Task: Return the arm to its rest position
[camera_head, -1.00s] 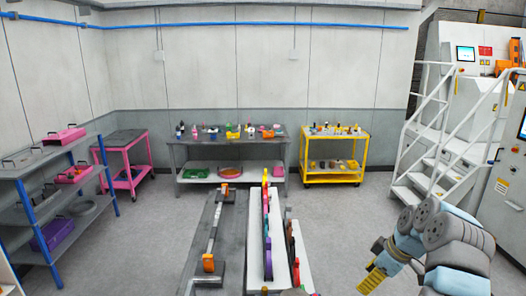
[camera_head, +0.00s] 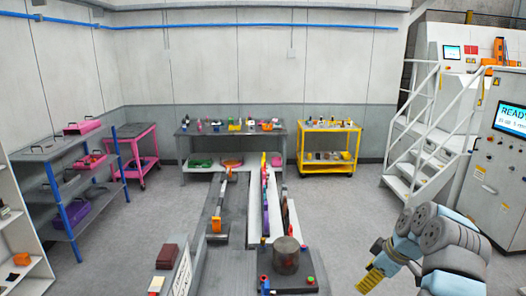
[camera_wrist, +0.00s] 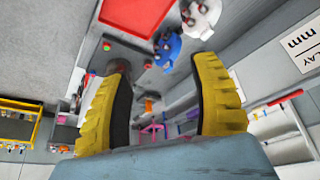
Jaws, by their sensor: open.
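My gripper (camera_wrist: 160,105) shows in the wrist view as two yellow ridged fingers with dark inner pads, spread apart with nothing between them. In the head view my arm is folded at the lower right, and my gripper (camera_head: 372,272) hangs at its left end, over the floor and clear of objects. The wrist view is tilted, with the room lying sideways.
A dark cylinder on a plate (camera_head: 286,256) stands at the front of the gantry rails (camera_head: 212,222). A grey bench (camera_head: 232,134), a yellow cart (camera_head: 328,148) and a blue-post shelf (camera_head: 60,190) stand behind. White stairs (camera_head: 432,140) are at right. Floor right of the rails is clear.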

